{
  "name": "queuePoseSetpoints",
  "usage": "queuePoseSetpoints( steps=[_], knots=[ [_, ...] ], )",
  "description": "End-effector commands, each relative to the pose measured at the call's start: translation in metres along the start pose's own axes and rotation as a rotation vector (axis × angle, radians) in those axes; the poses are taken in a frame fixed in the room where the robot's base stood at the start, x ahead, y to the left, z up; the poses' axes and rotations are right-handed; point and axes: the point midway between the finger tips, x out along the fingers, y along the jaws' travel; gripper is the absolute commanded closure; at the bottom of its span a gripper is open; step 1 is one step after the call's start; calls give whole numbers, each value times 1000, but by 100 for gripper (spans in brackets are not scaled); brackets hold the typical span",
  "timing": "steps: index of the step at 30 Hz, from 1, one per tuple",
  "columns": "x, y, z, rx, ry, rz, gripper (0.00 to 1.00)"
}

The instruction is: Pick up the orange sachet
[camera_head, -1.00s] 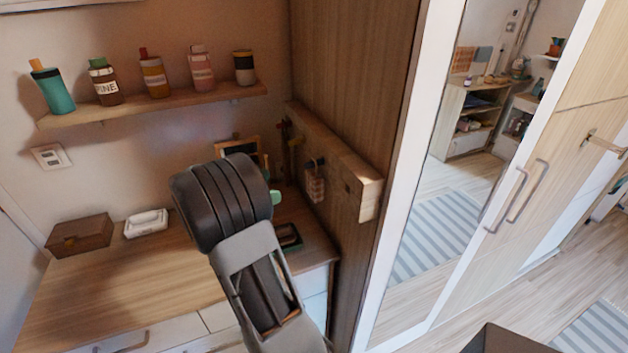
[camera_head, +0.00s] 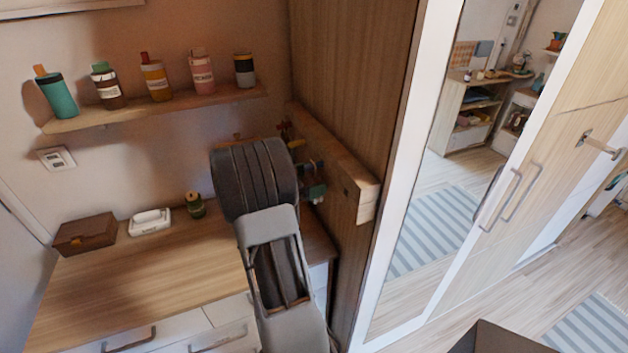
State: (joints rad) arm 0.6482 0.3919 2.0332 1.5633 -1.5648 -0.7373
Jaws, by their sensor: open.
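My arm's dark rounded link fills the middle of the view, in front of the wooden hook rail (camera_head: 345,178) on the side of the wardrobe. My gripper (camera_head: 314,180) shows only in part, as small dark green pieces just right of that link, close to the rail. It is open. I cannot make out the orange sachet now; the spot on the rail where a small patterned sachet hung is covered by my gripper. I cannot tell whether the jaws are around it or beside it.
A wall shelf (camera_head: 160,108) holds several bottles and cups. On the desk (camera_head: 150,285) stand a brown box (camera_head: 85,234), a white dish (camera_head: 150,222) and a small dark jar (camera_head: 195,205). The mirrored wardrobe door (camera_head: 440,190) is at the right. The desk's front left is clear.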

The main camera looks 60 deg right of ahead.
Motion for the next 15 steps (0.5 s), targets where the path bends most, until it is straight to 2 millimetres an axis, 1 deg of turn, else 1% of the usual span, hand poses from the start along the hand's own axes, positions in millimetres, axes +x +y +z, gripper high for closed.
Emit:
queuePoseSetpoints(
  steps=[3,11,15],
  knots=[
    [7,0,0,-1,-1,1,4],
    [8,0,1,0,0,0,5],
    [8,0,1,0,0,0,19]
  ],
)
